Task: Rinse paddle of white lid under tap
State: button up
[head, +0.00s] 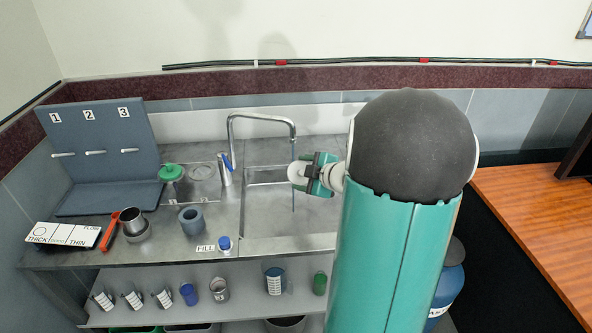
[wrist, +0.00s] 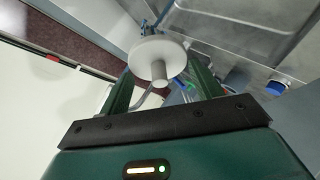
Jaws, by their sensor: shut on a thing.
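My gripper (head: 318,172) is over the sink, right of the tap spout, and shut on the white lid (head: 298,173). In the wrist view, the lid (wrist: 152,58) is a white disc with its knob (wrist: 160,82) between the two fingers. Part of a small grey-blue paddle (wrist: 147,28) shows beyond the disc. The steel gooseneck tap (head: 262,117) stands at the back left of the sink (head: 270,215). A thin dark vertical line runs below the spout, close beside the lid. I cannot tell whether it is water or a rod.
A green-lidded jar (head: 172,173) and a blue-handled steel item (head: 225,170) stand left of the sink. A numbered grey rack (head: 105,150) stands far left. My arm hides the right side.

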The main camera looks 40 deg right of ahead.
jog(key=shift+s+a, duration=0.35)
jog(key=shift+s, duration=0.55)
jog(key=shift+s+a, duration=0.35)
jog(key=shift+s, duration=0.5)
jog(key=shift+s+a, duration=0.35)
jog(key=shift+s, duration=0.55)
jog(key=s+a+r, duration=0.2)
jog(key=s+r, duration=0.1)
jog(key=s, duration=0.2)
jog(key=shift+s+a, duration=0.15)
jog(key=shift+s, duration=0.15)
